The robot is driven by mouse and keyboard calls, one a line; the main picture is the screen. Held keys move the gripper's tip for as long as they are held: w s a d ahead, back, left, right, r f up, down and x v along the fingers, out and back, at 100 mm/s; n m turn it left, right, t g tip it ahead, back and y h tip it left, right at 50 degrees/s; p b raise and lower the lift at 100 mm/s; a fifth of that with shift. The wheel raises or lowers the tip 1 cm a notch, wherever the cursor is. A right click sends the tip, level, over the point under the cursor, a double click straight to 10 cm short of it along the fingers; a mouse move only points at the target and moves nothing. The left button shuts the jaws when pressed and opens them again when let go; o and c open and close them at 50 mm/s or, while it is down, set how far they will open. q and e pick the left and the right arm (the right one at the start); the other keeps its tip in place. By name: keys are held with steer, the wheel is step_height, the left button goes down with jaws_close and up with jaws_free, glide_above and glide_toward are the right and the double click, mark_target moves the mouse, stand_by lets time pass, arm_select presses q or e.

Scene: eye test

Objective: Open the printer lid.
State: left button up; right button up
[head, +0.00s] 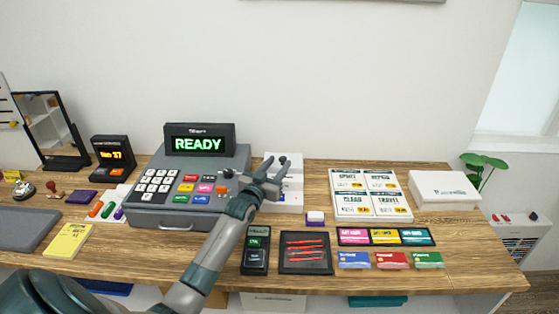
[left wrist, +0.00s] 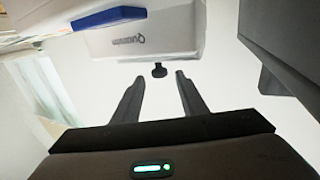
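The printer looks to be the small white machine (head: 294,184) beside the cash register, partly hidden behind my left gripper (head: 277,161). In the left wrist view a white casing (left wrist: 150,40) with dark lettering, probably the printer, fills the top middle. A small black knob (left wrist: 159,70) sticks out from its edge. My left gripper (left wrist: 160,77) is open, with its fingertips on either side of the knob in the picture. Clear gaps show between knob and fingers. I cannot tell whether the lid is raised. My right gripper is not in view.
The grey cash register (head: 150,213) stands just left, its display reading READY. A card terminal (head: 256,252), a black tray with red marks (head: 306,265) and a small white-purple block (head: 315,218) lie in front. A card board (head: 371,217) and white box (head: 444,190) are right.

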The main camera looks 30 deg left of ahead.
arm_select(q)
steer(key=shift+w+a, duration=0.15)
steer(key=shift+w, duration=0.75)
jaws_close()
steer(key=shift+a+r, duration=0.1)
